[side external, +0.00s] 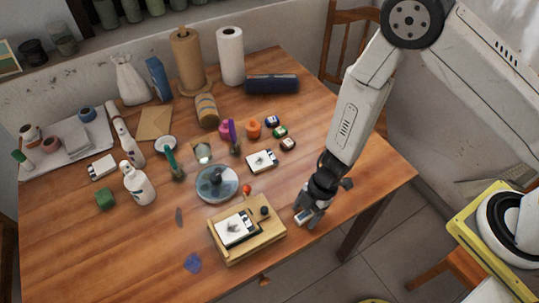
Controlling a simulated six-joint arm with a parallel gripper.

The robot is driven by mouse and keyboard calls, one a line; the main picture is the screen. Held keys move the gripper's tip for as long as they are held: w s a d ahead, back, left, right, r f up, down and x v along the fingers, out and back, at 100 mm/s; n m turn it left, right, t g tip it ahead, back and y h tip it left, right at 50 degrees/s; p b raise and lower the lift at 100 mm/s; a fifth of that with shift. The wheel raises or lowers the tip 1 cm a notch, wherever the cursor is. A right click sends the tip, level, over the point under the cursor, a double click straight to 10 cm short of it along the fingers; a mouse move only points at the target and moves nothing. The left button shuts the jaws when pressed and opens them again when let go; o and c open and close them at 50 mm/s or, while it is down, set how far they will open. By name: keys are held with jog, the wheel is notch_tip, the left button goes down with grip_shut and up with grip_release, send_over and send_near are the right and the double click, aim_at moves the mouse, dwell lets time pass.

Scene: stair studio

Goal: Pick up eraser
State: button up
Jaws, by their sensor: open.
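My gripper (307,213) is open, low over the table's right front part, just right of a wooden box. A small pale shape shows at its fingertips; I cannot tell whether it is a finger or an eraser beneath. No eraser can be made out for certain at this size.
The wooden box (262,241) with a picture card (235,229) stands left of my gripper. A round glass dish (217,184) lies behind it. Bottles, paper rolls and a dark blue roll (272,84) crowd the back and left. The table's right side (365,175) is clear.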

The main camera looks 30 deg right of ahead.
aim_at(306, 214)
grip_shut()
jog(key=shift+r, duration=0.1)
dwell(0.3)
notch_tip(306, 214, up, 18)
dwell(1.1)
dwell(0.3)
